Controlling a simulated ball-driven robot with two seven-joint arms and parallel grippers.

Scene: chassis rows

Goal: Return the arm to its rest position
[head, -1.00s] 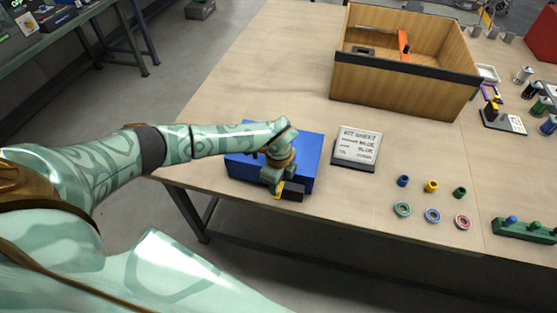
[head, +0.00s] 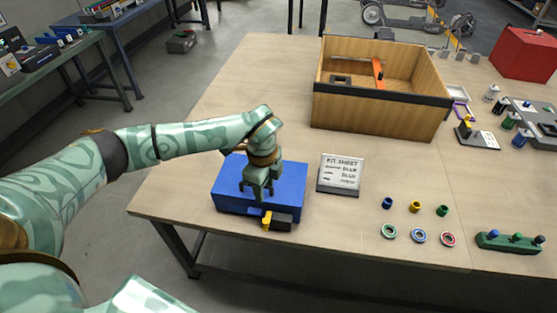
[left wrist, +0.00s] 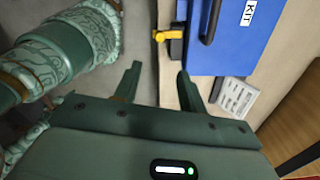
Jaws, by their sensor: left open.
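My left arm comes in from the left in the head view. Its gripper (head: 257,197) is over the blue box (head: 292,176) near the table's front left edge. The left wrist view shows the same gripper (left wrist: 157,78) with its two fingers apart and nothing between them. The blue box (left wrist: 225,40) is beyond the fingers there, with a dark handle and a "KIT" label. A black block with a yellow part (head: 279,221) sits at the front of the box; it also shows in the left wrist view (left wrist: 170,38). My right gripper is in neither view.
A kit sheet stand (head: 341,173) is right of the blue box. A wooden crate (head: 375,107) stands behind. Small coloured cylinders and rings (head: 418,236) and a green pegged block (head: 509,243) lie to the right. The table (head: 225,85) is clear at back left.

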